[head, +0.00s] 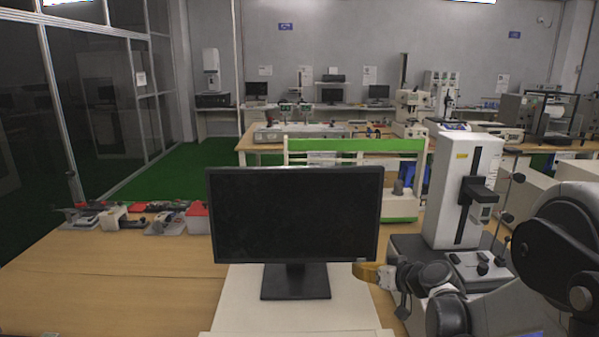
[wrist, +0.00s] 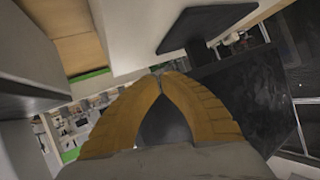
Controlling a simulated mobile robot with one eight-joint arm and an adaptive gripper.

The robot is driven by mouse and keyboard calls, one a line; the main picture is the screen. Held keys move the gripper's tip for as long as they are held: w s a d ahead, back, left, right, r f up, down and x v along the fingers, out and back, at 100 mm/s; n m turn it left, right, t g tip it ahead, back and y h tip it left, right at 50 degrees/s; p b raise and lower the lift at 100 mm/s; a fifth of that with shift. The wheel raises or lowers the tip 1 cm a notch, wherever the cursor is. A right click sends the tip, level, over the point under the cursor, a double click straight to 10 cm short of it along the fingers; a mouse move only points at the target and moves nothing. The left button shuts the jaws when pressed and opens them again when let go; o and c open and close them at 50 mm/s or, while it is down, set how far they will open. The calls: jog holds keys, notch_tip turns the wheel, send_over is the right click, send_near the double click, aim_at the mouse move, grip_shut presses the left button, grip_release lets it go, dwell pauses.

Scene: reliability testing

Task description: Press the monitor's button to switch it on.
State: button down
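The monitor (head: 294,212) stands upright on a white surface in the middle of the head view, its screen black. Its dark stand base (head: 295,283) shows below it. In the wrist view the monitor's dark panel (wrist: 250,92) fills the right side and its base (wrist: 205,27) is at the top. I cannot make out a button in either view. My gripper (head: 358,267) is just below the monitor's lower right corner. In the wrist view the yellow fingers of my gripper (wrist: 165,77) meet at the tips with nothing between them. Whether they touch the monitor cannot be told.
A white and grey test instrument (head: 466,190) stands right of the monitor, close to my arm. Tools and small red and grey parts (head: 125,217) lie on the wooden table (head: 110,275) at left. The table's front left is clear. Benches with equipment stand behind.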

jog(key=shift+w, duration=0.35)
jog(key=shift+w, duration=0.15)
dwell(0.3)
jog(key=shift+s, duration=0.65)
jog(key=shift+s+r, duration=0.2)
jog(key=shift+s, duration=2.8)
